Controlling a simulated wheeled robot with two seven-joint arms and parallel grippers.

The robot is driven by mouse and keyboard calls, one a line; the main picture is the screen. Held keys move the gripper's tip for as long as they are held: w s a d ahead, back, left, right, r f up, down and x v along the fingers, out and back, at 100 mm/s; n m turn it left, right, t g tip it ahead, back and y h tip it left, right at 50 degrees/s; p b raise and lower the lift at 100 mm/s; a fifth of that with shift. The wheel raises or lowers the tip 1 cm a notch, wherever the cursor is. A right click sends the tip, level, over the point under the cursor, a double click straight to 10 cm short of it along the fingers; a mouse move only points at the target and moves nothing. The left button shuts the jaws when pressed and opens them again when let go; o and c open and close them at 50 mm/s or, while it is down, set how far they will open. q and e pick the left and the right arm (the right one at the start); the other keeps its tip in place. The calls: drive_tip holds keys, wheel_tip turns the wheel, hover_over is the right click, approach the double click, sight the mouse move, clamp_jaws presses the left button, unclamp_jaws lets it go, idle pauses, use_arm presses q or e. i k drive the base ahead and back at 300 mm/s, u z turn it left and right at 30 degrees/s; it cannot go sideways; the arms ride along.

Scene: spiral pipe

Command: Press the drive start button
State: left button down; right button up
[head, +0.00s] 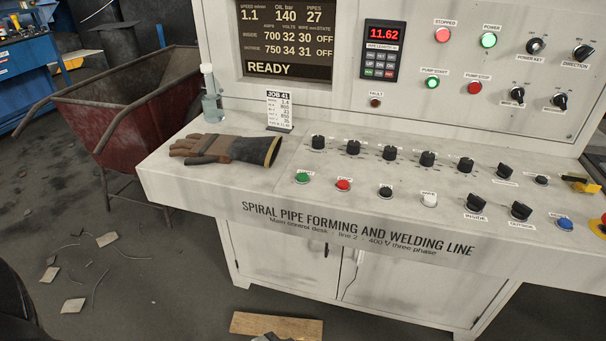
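The control desk (200,196) carries a row of push buttons along its front. A green button (303,177) is at the left end of this row, with a red button (343,184) to its right. Their small labels are too blurred to read, so I cannot confirm which is drive start. On the upright panel, a green button (432,83) is labelled PUMP START and a red button (475,87) PUMP STOP. The display (290,40) reads READY. The STOPPED lamp (442,34) looks red and the POWER lamp (488,40) green. Neither gripper can be made out.
A work glove (228,149), a bottle (212,100) and a JOB 41 card (279,110) occupy the desk's left end. Black knobs (318,143) stand behind the buttons. A red cart (130,110) stands left. A wooden board (276,326) lies on the floor.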

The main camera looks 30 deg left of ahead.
sight(301, 177)
drive_tip(key=z, duration=1.85)
drive_tip(key=k, duration=0.85)
drive_tip(key=u, duration=1.25)
drive_tip(key=i, duration=0.5)
drive_tip(key=u, duration=0.05)
